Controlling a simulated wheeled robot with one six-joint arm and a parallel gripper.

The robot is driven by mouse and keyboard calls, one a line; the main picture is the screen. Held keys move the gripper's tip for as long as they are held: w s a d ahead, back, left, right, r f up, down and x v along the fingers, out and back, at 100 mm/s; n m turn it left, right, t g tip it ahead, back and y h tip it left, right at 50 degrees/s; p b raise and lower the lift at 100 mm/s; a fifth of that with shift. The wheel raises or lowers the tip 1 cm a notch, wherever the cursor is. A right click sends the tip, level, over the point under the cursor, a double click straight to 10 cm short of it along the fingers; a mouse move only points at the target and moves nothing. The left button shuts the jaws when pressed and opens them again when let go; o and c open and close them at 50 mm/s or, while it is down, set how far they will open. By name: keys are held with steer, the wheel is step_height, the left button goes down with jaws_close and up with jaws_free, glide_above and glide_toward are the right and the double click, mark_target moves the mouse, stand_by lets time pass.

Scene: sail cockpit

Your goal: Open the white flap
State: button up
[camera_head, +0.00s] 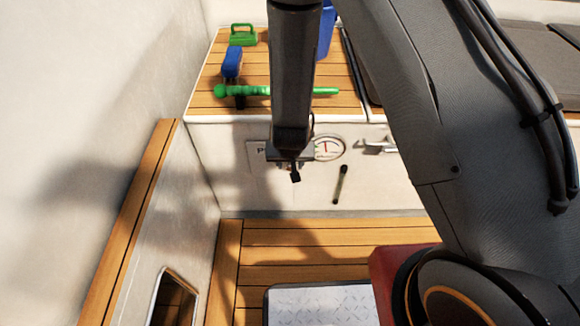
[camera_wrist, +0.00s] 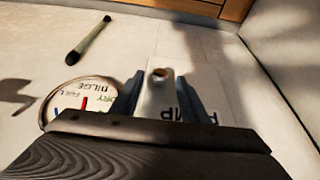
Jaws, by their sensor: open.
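The white flap (camera_head: 257,151) is a small plate with dark lettering on the white front wall, left of the round gauge in the head view. My gripper (camera_head: 294,168) hangs in front of the wall by the flap's right side and hides part of it. In the wrist view the flap (camera_wrist: 197,97) shows between and beside the fingers, with parts of its letters visible and a brownish round spot near its edge. My gripper (camera_wrist: 162,88) is open there, with one finger on each side of that spot. I cannot tell whether the fingers touch the flap.
The round gauge (camera_head: 329,148) is close beside my gripper. A dark rod (camera_head: 341,183) is on the wall below it, and a metal fitting (camera_head: 376,146) is to the right. A green tool (camera_head: 275,91) and blue brush (camera_head: 232,63) lie on the wooden bench above. A wooden-edged wall stands left.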

steer(key=shift+x, duration=1)
steer(key=shift+c, duration=0.2)
jaws_close()
steer(key=shift+s, duration=0.2)
